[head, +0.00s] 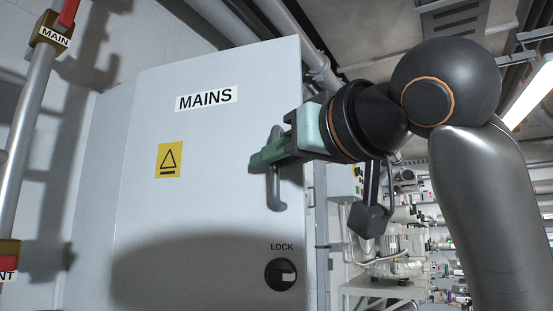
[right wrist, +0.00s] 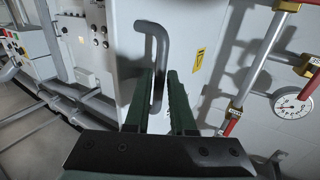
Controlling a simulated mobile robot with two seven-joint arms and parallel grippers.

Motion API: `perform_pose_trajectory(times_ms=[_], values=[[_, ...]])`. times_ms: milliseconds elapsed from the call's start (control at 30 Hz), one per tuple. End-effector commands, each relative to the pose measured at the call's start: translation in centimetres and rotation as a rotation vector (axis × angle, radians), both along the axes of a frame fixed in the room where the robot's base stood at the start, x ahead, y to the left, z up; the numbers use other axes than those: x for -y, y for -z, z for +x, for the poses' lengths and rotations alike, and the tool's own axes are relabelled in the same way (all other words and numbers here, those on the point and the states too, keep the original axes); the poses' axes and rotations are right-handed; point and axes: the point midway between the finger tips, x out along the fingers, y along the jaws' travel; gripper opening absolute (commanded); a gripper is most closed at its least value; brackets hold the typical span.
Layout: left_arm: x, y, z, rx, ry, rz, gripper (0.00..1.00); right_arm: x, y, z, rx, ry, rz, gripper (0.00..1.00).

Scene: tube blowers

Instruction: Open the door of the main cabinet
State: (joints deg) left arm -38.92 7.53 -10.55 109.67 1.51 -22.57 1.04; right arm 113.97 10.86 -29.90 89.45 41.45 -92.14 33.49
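The main cabinet (head: 140,215) is a large pale grey box with a "MAINS" label (head: 206,98) and a yellow warning sign (head: 169,160). Its door looks closed. A grey vertical bar handle (head: 275,195) is on the door's right side; it also shows in the right wrist view (right wrist: 160,45). My right gripper (head: 262,158) has green fingers at the handle. In the right wrist view the fingers (right wrist: 163,85) stand apart on either side of the bar, with a gap visible on the right finger's side. The left gripper is not in view.
A black "LOCK" knob (head: 280,275) is below the handle. Pipes with red parts (head: 38,60) run at the left. A gauge (right wrist: 292,106) shows in the right wrist view. Shelves and equipment (head: 400,245) stand behind on the right.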

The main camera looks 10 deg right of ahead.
Motion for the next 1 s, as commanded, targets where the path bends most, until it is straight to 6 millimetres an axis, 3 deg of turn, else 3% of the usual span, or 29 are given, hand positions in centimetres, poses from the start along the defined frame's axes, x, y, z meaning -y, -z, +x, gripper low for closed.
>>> perform_pose_trajectory(times_ms=[367, 800, 1000], values=[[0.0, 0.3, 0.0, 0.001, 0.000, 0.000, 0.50, 0.3, 0.1, -0.5, -0.001, 0.001, 0.001, 0.27], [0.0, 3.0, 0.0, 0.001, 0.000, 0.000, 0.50, 3.7, 0.3, -8.5, 0.002, 0.001, 0.001, 0.27], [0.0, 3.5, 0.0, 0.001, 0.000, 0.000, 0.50, 4.7, 0.1, -10.9, 0.000, 0.001, 0.000, 0.27]])
